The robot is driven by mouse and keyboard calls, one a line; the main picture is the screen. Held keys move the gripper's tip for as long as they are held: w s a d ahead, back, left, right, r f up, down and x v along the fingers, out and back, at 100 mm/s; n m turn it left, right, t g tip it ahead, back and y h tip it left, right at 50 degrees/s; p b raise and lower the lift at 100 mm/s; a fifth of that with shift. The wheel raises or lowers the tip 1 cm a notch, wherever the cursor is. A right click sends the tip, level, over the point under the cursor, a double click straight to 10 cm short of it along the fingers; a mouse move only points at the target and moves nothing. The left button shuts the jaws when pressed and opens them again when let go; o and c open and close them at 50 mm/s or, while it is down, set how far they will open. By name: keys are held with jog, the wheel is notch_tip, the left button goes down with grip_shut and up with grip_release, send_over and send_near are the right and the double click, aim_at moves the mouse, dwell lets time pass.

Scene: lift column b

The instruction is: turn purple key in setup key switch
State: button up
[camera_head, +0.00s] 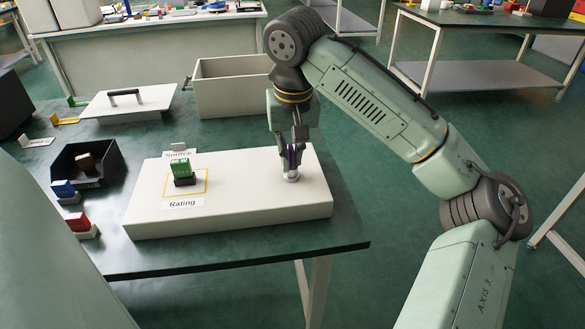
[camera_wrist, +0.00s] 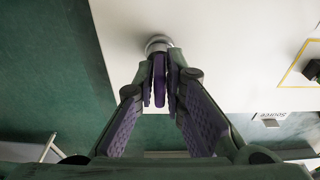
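The setup key switch (camera_head: 291,175) is a round silver metal barrel on the right part of a white panel box (camera_head: 255,205). In the wrist view, the silver barrel (camera_wrist: 158,44) is just beyond my fingertips. The purple key (camera_wrist: 160,82) stands in line with the barrel, its flat head between my two fingers. My gripper (camera_head: 292,152) points down over the switch. In the wrist view, my gripper (camera_wrist: 160,88) has its purple-padded fingers close against both sides of the key, which they partly hide. The key's turn angle is hard to read.
A green block (camera_head: 180,168) on a dark base sits in a yellow outline on the panel, near "Source" and "Rating" labels. A black bin (camera_head: 88,168), blue block (camera_head: 64,190) and red block (camera_head: 78,222) are left. An open beige box (camera_head: 230,95) stands behind.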

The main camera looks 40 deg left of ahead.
aim_at(292, 148)
jog(key=o, duration=0.4)
jog(key=shift+r, duration=0.15)
jog(key=r+p, duration=0.6)
jog(key=shift+s+d, duration=0.3)
jog(key=shift+d, duration=0.05)
jog(key=shift+f, duration=0.15)
